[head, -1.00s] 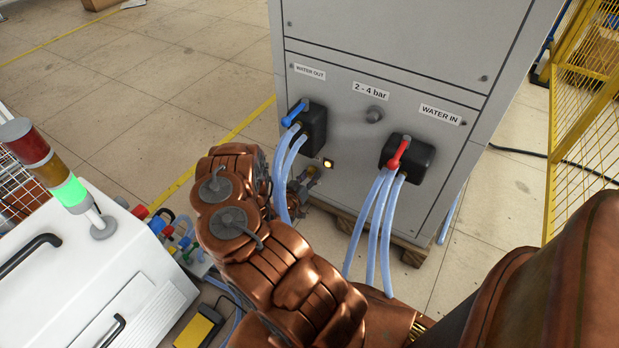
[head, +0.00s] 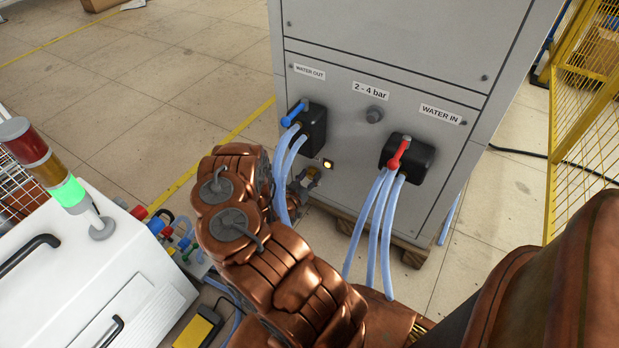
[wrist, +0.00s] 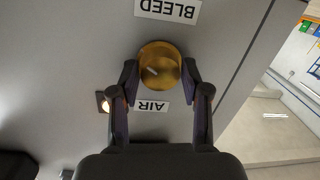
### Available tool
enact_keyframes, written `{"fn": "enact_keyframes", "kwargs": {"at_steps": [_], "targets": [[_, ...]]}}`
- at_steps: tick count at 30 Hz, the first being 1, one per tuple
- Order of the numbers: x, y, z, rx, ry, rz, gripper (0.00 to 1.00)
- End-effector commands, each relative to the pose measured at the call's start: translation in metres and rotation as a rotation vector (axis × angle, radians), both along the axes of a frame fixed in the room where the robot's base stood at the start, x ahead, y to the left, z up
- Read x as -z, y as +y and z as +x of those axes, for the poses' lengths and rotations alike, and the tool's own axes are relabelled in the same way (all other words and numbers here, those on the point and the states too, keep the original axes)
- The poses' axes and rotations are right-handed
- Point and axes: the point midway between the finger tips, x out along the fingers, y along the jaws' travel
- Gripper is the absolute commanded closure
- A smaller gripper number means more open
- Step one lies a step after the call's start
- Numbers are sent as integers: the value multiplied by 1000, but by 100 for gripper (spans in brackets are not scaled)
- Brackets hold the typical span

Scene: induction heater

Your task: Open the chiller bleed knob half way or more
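The round brass bleed knob (wrist: 160,62) shows in the wrist view on the grey panel, between an upside-down BLEED label (wrist: 168,10) and an AIR label (wrist: 151,105). A short pale slanted mark shows on its face. My gripper (wrist: 160,74) has one dark finger on each side of the knob, and both fingertips appear to touch its rim. In the head view my copper arm hides most of the gripper. A small brassy part of the knob (head: 312,172) shows low on the chiller (head: 345,140), beside the arm.
A lit indicator (head: 327,163) sits close to the knob. Blue hoses (head: 290,165) hang near my arm from the blue-handled valve (head: 294,113); more hang from the red-handled valve (head: 398,154). A white machine (head: 70,270) with a signal tower stands at left.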

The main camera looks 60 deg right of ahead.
Motion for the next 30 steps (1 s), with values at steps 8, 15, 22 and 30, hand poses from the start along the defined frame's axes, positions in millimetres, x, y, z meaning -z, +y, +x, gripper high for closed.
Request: {"fn": "enact_keyframes", "kwargs": {"at_steps": [8, 15, 22, 30], "targets": [[1, 0, -1, 1, 1, 2, 32], [1, 2, -1, 1, 1, 3, 32], [-1, 30, -3, -1, 3, 5, 32], [-6, 80, -7, -3, 3, 3, 32]]}}
